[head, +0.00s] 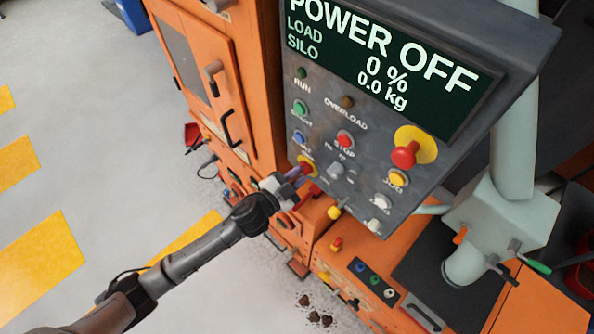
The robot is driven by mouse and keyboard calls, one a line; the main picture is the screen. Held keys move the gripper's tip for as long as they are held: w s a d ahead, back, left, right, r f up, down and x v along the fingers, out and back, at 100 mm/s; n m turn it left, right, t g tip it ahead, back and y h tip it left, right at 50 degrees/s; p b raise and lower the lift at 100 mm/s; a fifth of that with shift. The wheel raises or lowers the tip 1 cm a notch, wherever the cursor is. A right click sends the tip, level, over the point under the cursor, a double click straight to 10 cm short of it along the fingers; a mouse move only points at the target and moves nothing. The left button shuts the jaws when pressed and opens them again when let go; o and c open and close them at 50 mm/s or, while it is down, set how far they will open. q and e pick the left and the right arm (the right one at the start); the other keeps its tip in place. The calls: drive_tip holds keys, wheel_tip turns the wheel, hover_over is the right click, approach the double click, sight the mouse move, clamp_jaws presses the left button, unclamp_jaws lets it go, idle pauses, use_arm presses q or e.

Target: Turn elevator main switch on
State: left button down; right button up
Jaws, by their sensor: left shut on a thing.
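The elevator control panel (322,115) is a dark grey tilted box whose display (385,62) reads POWER OFF, load 0 % and silo 0.0 kg. The main switch (307,166), a red knob on a yellow plate, appears at the panel's lower left. My left gripper (299,176) reaches it from the lower left and is shut on its knob, with the fingers hiding part of it. The knob's exact angle cannot be made out. My right gripper is not in view.
A large red emergency button (405,156) on a yellow disc sits at the panel's right. Several smaller buttons, including a red stop button (345,139), are near my left gripper. An orange cabinet (215,75) stands left; a pale pipe housing (500,215) stands right.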

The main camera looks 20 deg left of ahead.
use_arm(q)
drive_tip(key=m+p, duration=0.1)
drive_tip(key=m, duration=0.4)
drive_tip(key=shift+d+f+m+p, duration=0.1)
drive_tip(key=shift+m+p, duration=0.2)
drive_tip(key=m, duration=0.4)
drive_tip(key=shift+f+p, duration=0.15)
drive_tip(key=shift+p, duration=0.15)
drive_tip(key=shift+m, duration=0.7)
drive_tip(key=c, duration=1.1)
unclamp_jaws()
